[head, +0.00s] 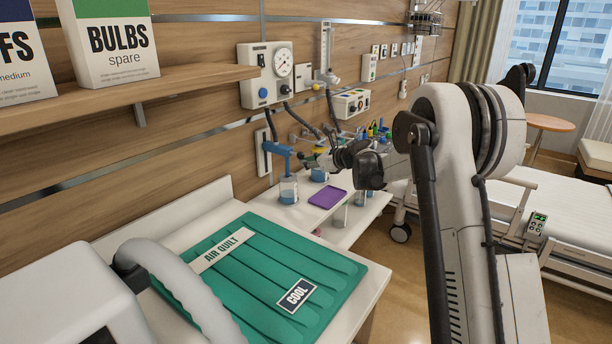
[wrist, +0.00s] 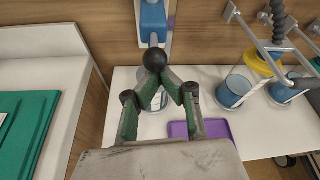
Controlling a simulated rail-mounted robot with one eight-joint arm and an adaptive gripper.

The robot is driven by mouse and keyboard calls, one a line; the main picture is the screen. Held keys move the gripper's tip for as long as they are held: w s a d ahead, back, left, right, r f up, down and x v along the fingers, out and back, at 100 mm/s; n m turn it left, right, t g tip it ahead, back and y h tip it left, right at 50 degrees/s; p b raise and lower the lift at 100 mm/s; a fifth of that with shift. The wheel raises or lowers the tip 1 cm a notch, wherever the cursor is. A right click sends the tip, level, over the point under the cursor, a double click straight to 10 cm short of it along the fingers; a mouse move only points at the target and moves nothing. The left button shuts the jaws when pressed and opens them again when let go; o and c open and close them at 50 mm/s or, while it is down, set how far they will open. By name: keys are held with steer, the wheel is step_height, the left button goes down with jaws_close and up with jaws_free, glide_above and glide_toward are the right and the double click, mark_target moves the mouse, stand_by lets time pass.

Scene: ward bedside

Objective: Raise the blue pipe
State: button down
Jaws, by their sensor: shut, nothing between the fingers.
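A blue pipe-like fitting (head: 277,149) hangs at the wall in the head view, above a clear jar with blue contents (head: 288,190). In the wrist view a blue piece (wrist: 153,20) stands just beyond my fingertips, with a paler stem below it. I take this to be the blue pipe. My gripper (wrist: 155,62) is shut, its fingers meeting at a dark rounded tip with nothing held. In the head view my gripper (head: 308,162) is small, just right of the blue fitting. The tip overlaps the stem in the wrist view; I cannot tell whether they touch.
A purple tray (head: 328,198) lies on the white shelf, and it also shows under my gripper (wrist: 205,130). Jars with blue contents (wrist: 233,92) and metal rods are at right. A green quilt (head: 262,265) covers the near table. Hoses and wall gauges (head: 283,68) are above.

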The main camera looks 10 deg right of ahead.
step_height(320, 180, up, 3)
stand_by(0.3)
steer(key=shift+f, duration=0.1)
step_height(320, 180, down, 5)
steer(key=b, duration=0.3)
steer(key=r+p+v, duration=0.1)
steer(key=v, duration=0.9)
steer(key=shift+w+d, duration=0.25)
steer(key=shift+d, duration=0.2)
steer(key=shift+r, duration=0.1)
